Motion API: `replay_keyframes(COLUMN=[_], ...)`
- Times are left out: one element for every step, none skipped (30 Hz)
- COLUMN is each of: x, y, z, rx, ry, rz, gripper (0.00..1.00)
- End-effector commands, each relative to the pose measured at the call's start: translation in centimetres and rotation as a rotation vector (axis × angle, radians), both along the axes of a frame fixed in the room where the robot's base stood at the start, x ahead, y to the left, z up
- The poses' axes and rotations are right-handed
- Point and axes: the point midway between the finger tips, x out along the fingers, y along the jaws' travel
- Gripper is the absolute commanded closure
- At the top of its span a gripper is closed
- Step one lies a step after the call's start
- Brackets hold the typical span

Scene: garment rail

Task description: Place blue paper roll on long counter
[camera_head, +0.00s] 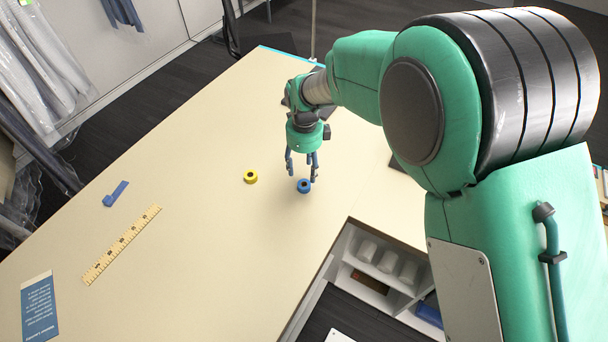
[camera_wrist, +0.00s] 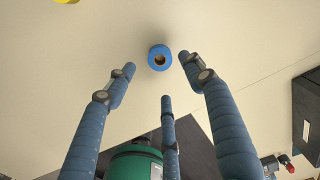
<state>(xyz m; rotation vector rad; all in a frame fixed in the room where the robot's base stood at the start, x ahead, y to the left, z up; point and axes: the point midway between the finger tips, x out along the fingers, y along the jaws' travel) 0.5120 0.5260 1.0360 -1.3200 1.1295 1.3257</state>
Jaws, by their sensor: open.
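The blue paper roll (camera_head: 304,186) stands on the cream top of the long counter (camera_head: 200,220), with its round hole facing up. It also shows in the wrist view (camera_wrist: 160,58), just beyond the fingertips and between the two outer fingers. My gripper (camera_head: 302,176) points down at the roll from just above. Its fingers are spread open, with no finger clearly pressing on the roll; the wrist view shows the open fingers too (camera_wrist: 158,72). Whether any fingertip touches the roll is hard to tell.
A yellow roll (camera_head: 250,177) stands left of the blue one. A yellow ruler (camera_head: 121,245), a small blue item (camera_head: 115,194) and a blue card (camera_head: 39,307) lie further left. Open shelves (camera_head: 378,270) with white rolls sit below the counter's right edge. The counter's middle is clear.

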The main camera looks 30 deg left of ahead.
Motion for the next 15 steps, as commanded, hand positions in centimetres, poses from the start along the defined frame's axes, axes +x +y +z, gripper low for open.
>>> replay_keyframes(x=[0.1, 0.0, 0.0, 0.0, 0.0, 0.0, 0.0, 0.0, 0.0, 0.0, 0.0, 0.0, 0.0, 0.0, 0.0], y=[0.0, 0.0, 0.0, 0.0, 0.0, 0.0, 0.0, 0.0, 0.0, 0.0, 0.0, 0.0, 0.0, 0.0, 0.0], z=[1.0, 1.4, 2.0, 2.3, 2.6, 3.0, 3.3, 3.5, 3.7, 3.9, 4.0, 4.1, 4.2, 4.2, 4.2], rx=[0.002, 0.001, 0.001, 0.001, 0.001, 0.0, 0.0, 0.0, -0.001, -0.001, 0.0, 0.0, 0.0, 0.0, 0.0], ry=[-0.002, -0.002, -0.001, -0.001, -0.001, -0.001, 0.0, 0.0, 0.001, 0.001, 0.001, 0.0, 0.0, 0.0, 0.0], rz=[0.0, 0.0, 0.0, 0.0, 0.0, 0.0, 0.0, 0.0, 0.0, 0.0, 0.0, 0.0, 0.0, 0.0, 0.0], gripper=[0.47, 0.47, 0.47, 0.47, 0.47, 0.47, 0.47, 0.47, 0.47, 0.47, 0.47, 0.47, 0.47, 0.47, 0.47])
